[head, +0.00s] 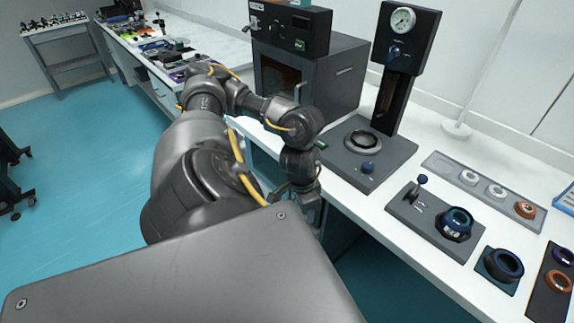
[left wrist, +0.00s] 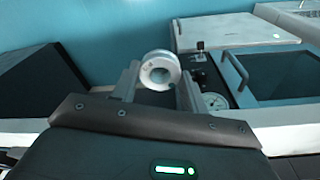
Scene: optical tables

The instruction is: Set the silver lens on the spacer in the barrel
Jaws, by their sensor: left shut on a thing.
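My left gripper (left wrist: 155,82) is shut on a silver ring-shaped lens (left wrist: 159,68), held between its two fingertips in the left wrist view. In the head view the left gripper (head: 308,208) hangs low in front of the bench's front edge, and the lens there cannot be made out. A dark barrel with a blue rim (head: 457,221) stands on a grey fixture plate (head: 407,213) on the bench, to the right of the gripper and well apart from it. Whether a spacer sits inside the barrel is too small to tell. My right gripper is not in view.
A grey tray (head: 451,168) holds two silvery rings and a copper one. A dark ring (head: 502,264) and a black tray (head: 539,297) with blue and copper rings lie at right. A gauge press (head: 402,75) and an oven (head: 335,88) stand behind the gripper.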

